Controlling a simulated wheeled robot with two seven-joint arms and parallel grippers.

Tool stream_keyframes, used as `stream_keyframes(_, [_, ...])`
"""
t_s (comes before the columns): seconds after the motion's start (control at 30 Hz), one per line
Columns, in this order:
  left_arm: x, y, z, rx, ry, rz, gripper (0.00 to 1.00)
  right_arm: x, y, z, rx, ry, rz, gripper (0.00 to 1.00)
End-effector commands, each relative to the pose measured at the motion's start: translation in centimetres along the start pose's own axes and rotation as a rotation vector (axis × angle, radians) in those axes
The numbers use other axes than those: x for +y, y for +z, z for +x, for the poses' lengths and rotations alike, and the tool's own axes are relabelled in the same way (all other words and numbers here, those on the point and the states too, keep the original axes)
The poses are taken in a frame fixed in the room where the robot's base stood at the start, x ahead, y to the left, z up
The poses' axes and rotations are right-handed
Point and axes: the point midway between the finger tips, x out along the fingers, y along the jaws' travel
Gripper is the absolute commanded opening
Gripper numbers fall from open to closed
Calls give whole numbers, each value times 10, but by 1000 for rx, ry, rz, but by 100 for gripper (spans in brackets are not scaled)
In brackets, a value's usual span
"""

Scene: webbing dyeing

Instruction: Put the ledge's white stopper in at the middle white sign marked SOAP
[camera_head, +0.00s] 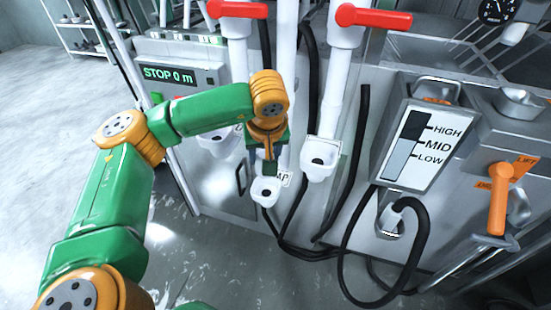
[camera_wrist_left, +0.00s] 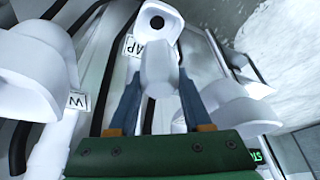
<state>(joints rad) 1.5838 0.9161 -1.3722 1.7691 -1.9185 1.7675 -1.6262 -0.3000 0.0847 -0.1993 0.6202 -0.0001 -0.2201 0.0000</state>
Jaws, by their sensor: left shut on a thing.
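My left gripper (camera_head: 269,168) hangs just above a white cup-shaped fitting (camera_head: 265,191) at the middle sign. In the wrist view the left gripper (camera_wrist_left: 160,98) is shut on a pale piece (camera_wrist_left: 158,68), seemingly the white stopper. The fitting (camera_wrist_left: 165,12) with its dark round opening shows just beyond the piece. I cannot tell whether they touch. In the head view the gripper hides the piece. My right gripper is not in view.
Another white fitting (camera_head: 320,158) stands close on the right, and one (camera_head: 214,143) on the left behind my arm. Red-handled white pipes (camera_head: 372,17) and black hoses (camera_head: 352,165) rise nearby. A level panel (camera_head: 413,147) and an orange handle (camera_head: 499,198) are further right.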

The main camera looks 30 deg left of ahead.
Motion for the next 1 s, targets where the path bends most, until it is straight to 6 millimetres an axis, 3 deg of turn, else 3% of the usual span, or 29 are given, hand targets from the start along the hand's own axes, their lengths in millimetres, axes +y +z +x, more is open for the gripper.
stream_keyframes(0.27, [-1, 3, 13, 1, -1, -5, 0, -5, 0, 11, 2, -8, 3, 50])
stream_keyframes(0.8, [-1, 24, 61, 0, -1, -3, 0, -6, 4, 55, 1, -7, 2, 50])
stream_keyframes(1.0, [-1, 26, 69, 1, 0, -4, 0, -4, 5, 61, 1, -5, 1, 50])
